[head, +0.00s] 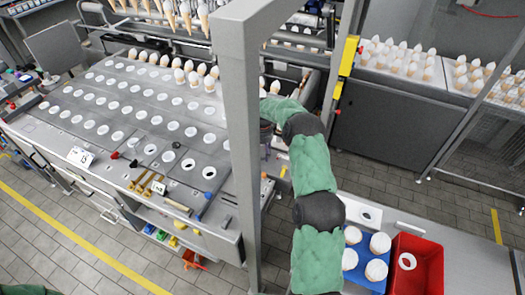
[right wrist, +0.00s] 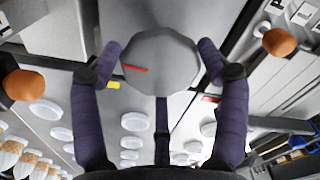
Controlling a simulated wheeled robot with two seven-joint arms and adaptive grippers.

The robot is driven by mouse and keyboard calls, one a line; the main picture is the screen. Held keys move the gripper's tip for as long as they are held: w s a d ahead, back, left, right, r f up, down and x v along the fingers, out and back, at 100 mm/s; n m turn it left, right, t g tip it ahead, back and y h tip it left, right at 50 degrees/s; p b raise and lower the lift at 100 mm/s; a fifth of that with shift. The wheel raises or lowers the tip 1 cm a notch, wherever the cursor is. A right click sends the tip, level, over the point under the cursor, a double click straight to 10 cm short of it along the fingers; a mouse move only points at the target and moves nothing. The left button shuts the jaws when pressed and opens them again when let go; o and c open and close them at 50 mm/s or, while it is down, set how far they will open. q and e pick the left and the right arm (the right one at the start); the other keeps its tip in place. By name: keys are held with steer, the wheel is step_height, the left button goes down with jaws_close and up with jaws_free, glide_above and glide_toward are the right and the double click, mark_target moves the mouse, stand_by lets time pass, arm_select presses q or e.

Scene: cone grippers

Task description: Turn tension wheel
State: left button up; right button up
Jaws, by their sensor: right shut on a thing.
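The tension wheel (right wrist: 160,62) is a grey, many-sided knob with a short red line on its face, left of centre in the right wrist view. My right gripper (right wrist: 162,72) is shut on it, with dark purple fingers against its left and right sides and a third finger below. In the head view, my green-sleeved right arm reaches up to the machine, and the right gripper (head: 268,135) is partly hidden behind a grey post. I cannot make out the wheel there. My left gripper is out of view; only a bit of green sleeve shows at the bottom left.
The upright grey post (head: 241,130) stands close beside my right arm. A machine table (head: 190,112) with rows of round holes lies left. A red bin (head: 418,262) and a blue tray (head: 352,276) of white-topped cones sit at lower right. Two orange knobs flank the wheel.

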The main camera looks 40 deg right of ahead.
mark_target(264, 152)
steer(key=shift+s+d+f, duration=0.1)
steer(key=shift+s+f, duration=0.2)
steer(key=o, duration=1.1)
steer(key=shift+d, duration=0.1)
steer(key=shift+o, duration=0.2)
steer(key=shift+d, duration=0.1)
steer(key=shift+r, duration=0.1)
steer(key=shift+w+r, duration=0.15)
steer(key=shift+r, duration=0.2)
step_height(264, 152, up, 11)
steer(key=shift+r, duration=0.2)
